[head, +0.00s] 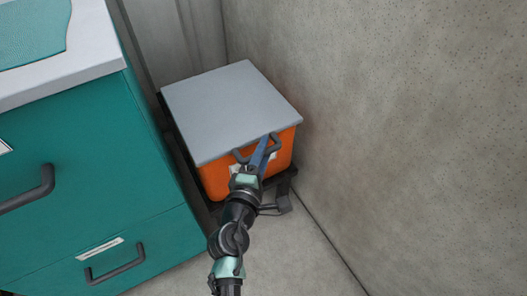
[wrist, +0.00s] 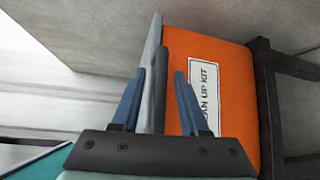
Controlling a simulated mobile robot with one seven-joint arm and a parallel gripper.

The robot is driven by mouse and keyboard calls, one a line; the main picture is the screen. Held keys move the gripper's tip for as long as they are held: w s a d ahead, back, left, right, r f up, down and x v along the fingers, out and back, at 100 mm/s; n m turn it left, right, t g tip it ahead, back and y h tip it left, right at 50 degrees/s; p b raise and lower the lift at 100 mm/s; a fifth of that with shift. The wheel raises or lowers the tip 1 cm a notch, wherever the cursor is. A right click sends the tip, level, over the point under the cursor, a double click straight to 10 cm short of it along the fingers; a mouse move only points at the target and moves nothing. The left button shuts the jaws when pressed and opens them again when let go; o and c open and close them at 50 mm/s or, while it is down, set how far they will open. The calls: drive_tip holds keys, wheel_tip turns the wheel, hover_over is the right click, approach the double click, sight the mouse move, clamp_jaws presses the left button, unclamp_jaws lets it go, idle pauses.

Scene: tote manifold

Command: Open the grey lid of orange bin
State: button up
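The orange bin (head: 215,182) stands in the corner against the wall, with its light grey lid (head: 222,108) lying flat and closed on top. A dark grey handle (head: 276,143) is on the lid's front edge. My gripper (head: 266,142) is at this handle, its blue fingers overlapping the handle's middle. In the wrist view, my gripper (wrist: 160,72) has its fingers apart, with the handle (wrist: 159,95) between them and a gap on the right finger's side. The lid (wrist: 152,40) shows edge-on beside the orange bin (wrist: 205,50). Contact with the left finger is unclear.
A teal drawer cabinet (head: 90,145) with dark handles stands close on the left. A concrete wall (head: 410,120) rises on the right. The bin sits on a dark frame (head: 282,184), also visible in the wrist view (wrist: 268,100). Some bare floor (head: 300,255) lies in front.

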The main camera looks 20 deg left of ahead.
clamp_jaws()
idle(1.2)
